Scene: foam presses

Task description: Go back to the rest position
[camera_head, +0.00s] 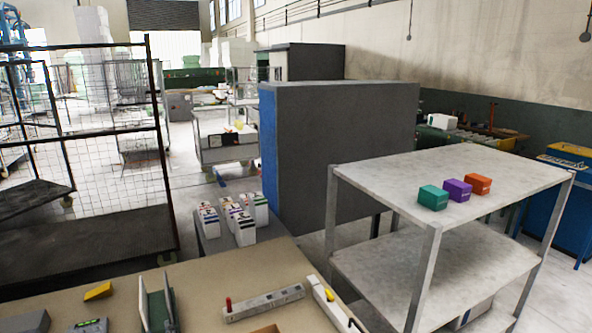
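Neither of my grippers nor any part of my arms shows in the head view, so I cannot see whether they are open or shut. A beige table (215,277) fills the lower left of the view. A white metal shelf table (400,172) stands at the right. On its top sit a green box (433,198), a purple box (457,190) and an orange box (479,184), in a slanted row.
The beige table carries a yellow wedge (98,291), an upright green-grey item (157,308) and a grey strip (264,303) with a red knob. Several white cartons (244,230) stand behind it. A wire cage (110,160) is at left, a grey cabinet (345,150) at centre.

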